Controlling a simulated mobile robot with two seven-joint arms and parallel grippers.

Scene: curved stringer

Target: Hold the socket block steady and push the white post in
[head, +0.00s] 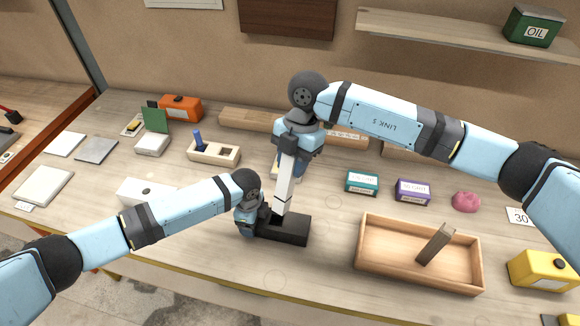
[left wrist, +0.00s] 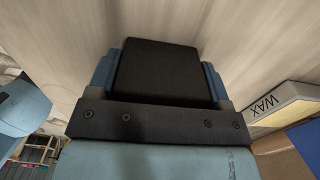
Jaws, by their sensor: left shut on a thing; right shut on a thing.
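The black socket block (head: 290,230) lies on the bench in front of me. My left gripper (head: 263,222) is shut on its left end; in the left wrist view the dark block (left wrist: 158,72) sits between the fingers. The white post (head: 284,188) stands over the block, leaning slightly in the head view. My right gripper (head: 289,147) is shut on its upper part from above. The post's lower end meets the top of the block; I cannot tell how deep it sits in the socket, as the opening is hidden.
A wooden tray (head: 372,268) holding a brown block (head: 436,244) stands to the right. Teal (head: 362,183) and purple (head: 412,192) boxes lie behind it. A white box (head: 140,192) is behind my left arm. The bench front near the block is clear.

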